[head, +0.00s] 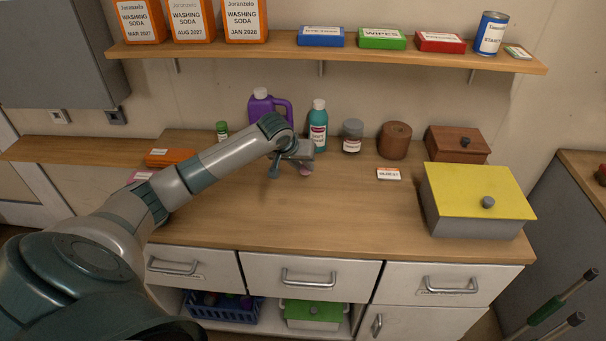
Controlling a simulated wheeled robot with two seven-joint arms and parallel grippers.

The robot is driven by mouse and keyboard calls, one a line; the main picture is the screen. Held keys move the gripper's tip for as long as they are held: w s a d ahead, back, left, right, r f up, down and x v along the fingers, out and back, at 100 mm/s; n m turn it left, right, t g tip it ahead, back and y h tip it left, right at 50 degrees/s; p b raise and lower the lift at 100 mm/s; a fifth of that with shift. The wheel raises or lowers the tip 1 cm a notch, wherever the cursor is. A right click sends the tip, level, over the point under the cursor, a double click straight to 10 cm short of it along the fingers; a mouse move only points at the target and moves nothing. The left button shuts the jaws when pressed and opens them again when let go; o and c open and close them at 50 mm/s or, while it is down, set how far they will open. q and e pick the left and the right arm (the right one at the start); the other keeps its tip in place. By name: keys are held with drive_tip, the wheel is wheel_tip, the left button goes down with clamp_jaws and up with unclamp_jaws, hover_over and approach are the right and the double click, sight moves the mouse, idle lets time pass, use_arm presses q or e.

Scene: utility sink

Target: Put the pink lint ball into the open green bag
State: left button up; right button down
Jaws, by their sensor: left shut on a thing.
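My left gripper (290,170) reaches in from the left and hangs just above the middle of the wooden counter. Its fingers are shut on the pink lint ball (306,170), of which only a small part shows at the right finger. I cannot tell whether the ball touches the counter. No open green bag can be made out in this view. My right gripper is not in view.
A purple jug (260,107), a teal bottle (318,126), a grey-lidded jar (352,136) and a brown cylinder (394,141) stand behind the gripper. A yellow-lidded box (478,192) stands at right. The counter's front middle is clear. A blue basket (241,312) sits below.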

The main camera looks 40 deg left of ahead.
sight(302, 173)
use_arm(q)
drive_tip(key=shift+f, duration=0.1)
wheel_tip(302, 173, down, 3)
drive_tip(key=shift+r+p, duration=0.2)
drive_tip(key=shift+p, duration=0.5)
drive_tip(key=shift+f, duration=0.55)
drive_tip(key=shift+f, duration=0.1)
drive_tip(key=o, duration=1)
drive_tip(key=shift+c, duration=0.2)
drive_tip(key=shift+s, duration=0.1)
